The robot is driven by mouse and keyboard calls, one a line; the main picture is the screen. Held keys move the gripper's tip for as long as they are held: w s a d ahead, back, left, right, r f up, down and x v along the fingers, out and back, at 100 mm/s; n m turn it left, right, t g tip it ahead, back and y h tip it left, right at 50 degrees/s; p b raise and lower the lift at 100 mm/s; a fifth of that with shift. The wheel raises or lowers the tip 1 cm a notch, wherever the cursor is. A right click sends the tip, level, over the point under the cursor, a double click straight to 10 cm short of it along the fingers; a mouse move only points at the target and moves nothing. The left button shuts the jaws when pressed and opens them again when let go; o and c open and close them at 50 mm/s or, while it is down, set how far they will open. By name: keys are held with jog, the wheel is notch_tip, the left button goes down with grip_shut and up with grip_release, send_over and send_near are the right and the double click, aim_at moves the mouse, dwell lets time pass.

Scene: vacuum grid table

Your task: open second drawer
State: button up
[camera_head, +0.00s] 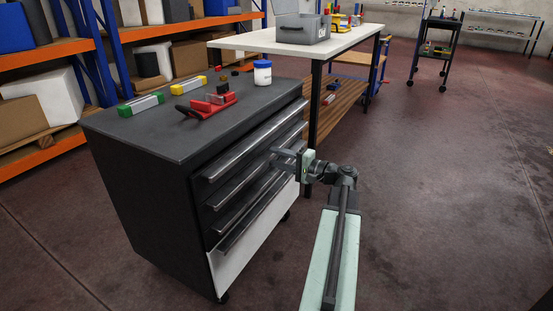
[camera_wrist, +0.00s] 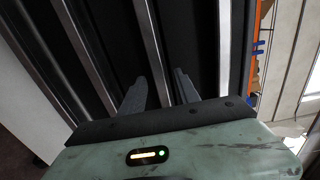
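The dark cabinet (camera_head: 160,150) has drawers with long silver bar handles, and all its drawers look shut. The second handle from the top (camera_head: 235,188) runs across the front, below the top handle (camera_head: 250,143). My gripper (camera_head: 283,158) is at the right part of the second handle. In the wrist view, my gripper (camera_wrist: 158,88) is open, with one finger on each side of the second handle (camera_wrist: 150,45). I cannot tell whether the fingers touch it. The third handle (camera_wrist: 85,50) is to the left there, and the top handle (camera_wrist: 223,45) to the right.
On the cabinet top are a red tool (camera_head: 212,104), a white jar (camera_head: 262,73) and green and yellow blocks. A white workbench (camera_head: 345,42) stands behind. Orange and blue racks (camera_head: 60,50) are at left.

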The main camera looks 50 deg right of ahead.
grip_shut()
dwell(1.3)
